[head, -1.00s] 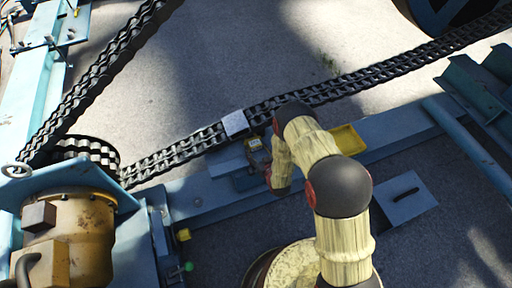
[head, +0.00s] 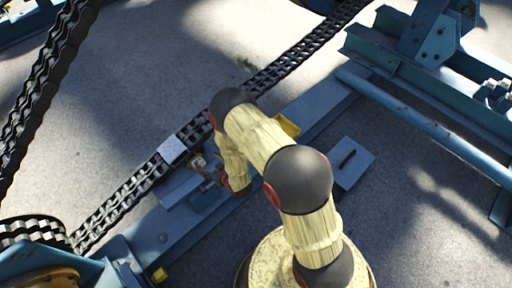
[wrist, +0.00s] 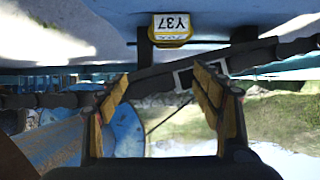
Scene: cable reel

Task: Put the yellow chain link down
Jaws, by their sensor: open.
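In the head view my gripper (head: 210,170) is low over the blue beam, next to the chain. The link is too small there to make out clearly, and its contact with the surface is partly hidden.
The dark chain (head: 290,68) runs diagonally beside the blue beam (head: 318,103), with a pale block (head: 172,150) on it. A yellow tray (head: 287,126) lies behind my arm. A blue plate with a dark slot (head: 350,160) is to the right. Blue pipework (head: 425,125) stands further right.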

